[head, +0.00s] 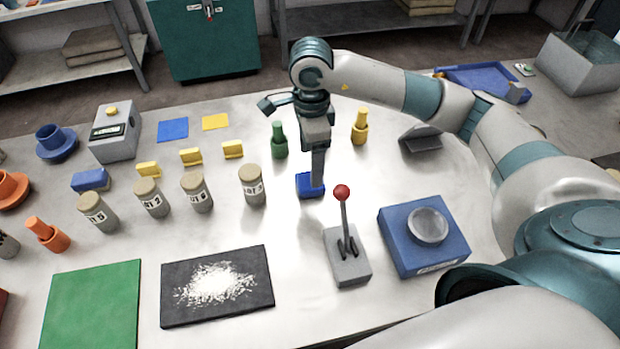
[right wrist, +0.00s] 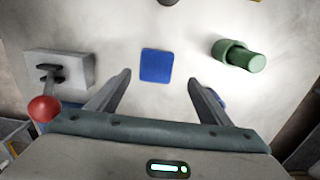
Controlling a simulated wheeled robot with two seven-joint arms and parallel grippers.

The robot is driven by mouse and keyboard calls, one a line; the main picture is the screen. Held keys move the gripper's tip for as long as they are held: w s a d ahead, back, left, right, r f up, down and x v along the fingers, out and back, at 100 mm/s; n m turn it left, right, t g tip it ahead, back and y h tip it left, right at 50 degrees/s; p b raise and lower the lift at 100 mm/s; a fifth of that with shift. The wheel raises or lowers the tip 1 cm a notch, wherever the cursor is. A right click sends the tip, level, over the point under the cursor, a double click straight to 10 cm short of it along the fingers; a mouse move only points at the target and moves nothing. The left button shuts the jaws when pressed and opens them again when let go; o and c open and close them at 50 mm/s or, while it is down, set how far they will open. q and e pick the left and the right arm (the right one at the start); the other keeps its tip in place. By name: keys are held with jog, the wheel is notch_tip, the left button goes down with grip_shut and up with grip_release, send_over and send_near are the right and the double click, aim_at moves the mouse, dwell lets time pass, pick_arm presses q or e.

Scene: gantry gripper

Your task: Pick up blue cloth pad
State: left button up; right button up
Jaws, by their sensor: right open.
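A small flat blue cloth pad (head: 305,188) lies on the table under my right gripper, which partly covers it in the head view. In the right wrist view the pad (right wrist: 157,65) lies flat, centred between and a little beyond the fingertips. My right gripper (right wrist: 160,78) is open and empty, pointing down over the pad; its fingers (head: 318,180) are close above it. I cannot tell the exact gap. My left gripper is not in view.
A lever with a red ball (head: 342,192) stands close in front of the pad. A green bottle (head: 279,141) stands behind it, and a labelled jar (head: 252,186) to the left. A blue scale-like box (head: 425,240) is at the right. Bare table lies around the pad.

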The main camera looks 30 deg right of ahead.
jog(key=shift+f, duration=0.6)
jog(key=shift+s+a+f+p, duration=0.2)
jog(key=shift+f+p, duration=0.4)
jog(key=shift+p, duration=0.2)
jog(key=f+p, duration=0.1)
jog(key=f, duration=0.1)
jog(key=shift+s+a+f+p, duration=0.1)
jog(key=shift+s+f+p, duration=0.1)
jog(key=shift+f+p, duration=0.2)
jog(key=shift+f, duration=0.6)
jog(key=shift+w, duration=0.1)
jog(key=c, duration=1.1)
